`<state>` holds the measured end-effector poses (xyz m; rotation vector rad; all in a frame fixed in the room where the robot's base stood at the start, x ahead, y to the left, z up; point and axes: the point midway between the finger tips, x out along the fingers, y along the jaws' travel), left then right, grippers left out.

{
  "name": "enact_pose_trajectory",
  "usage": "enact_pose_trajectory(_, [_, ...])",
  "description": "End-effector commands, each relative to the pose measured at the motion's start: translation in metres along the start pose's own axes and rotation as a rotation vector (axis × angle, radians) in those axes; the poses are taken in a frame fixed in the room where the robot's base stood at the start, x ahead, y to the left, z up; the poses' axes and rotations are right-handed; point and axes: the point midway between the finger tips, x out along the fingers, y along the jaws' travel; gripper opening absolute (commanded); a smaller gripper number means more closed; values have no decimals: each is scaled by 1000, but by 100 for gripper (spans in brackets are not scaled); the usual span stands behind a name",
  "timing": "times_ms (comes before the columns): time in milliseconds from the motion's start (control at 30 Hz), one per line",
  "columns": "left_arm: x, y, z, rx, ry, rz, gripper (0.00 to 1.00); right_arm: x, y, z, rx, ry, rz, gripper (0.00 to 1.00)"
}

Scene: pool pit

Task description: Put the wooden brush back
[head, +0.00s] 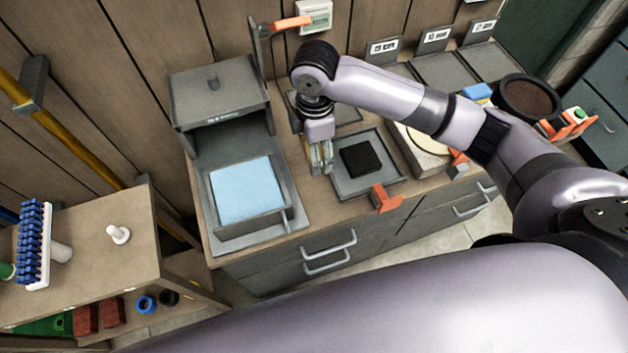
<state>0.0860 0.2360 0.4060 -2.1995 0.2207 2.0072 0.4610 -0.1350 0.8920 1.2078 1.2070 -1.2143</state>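No brush with a clearly wooden body can be made out. A brush with blue bristles and a white back (34,246) stands on the wooden shelf unit at the left. My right gripper (321,168) points down over the bench, between the grey bin and the tray with a black block. Its fingers are close together, and I cannot tell whether something thin is between them. My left gripper is not in view.
A grey bin with light blue sheets (246,190) stands on the bench. A grey tray (345,188) holds a black block (362,159), with an orange clamp (386,198) at its front. Labelled trays (444,76) line the back. A white peg (118,234) stands on the left shelf top.

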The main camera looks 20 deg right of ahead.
Motion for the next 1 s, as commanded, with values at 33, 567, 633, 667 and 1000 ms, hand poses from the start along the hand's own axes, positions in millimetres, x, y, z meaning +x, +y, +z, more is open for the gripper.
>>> enact_pose_trajectory(33, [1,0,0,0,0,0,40,4,0,-1,-19,1,-1,40])
enact_pose_trajectory(567, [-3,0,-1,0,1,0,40,74,0,-1,-38,-1,-2,40])
enact_pose_trajectory(633, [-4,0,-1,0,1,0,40,82,0,-1,-38,0,-1,40])
enact_pose_trajectory(667, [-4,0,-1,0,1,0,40,87,0,-1,-38,-1,-2,40])
enact_pose_trajectory(1000, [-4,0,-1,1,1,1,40,104,1,-1,-39,1,2,40])
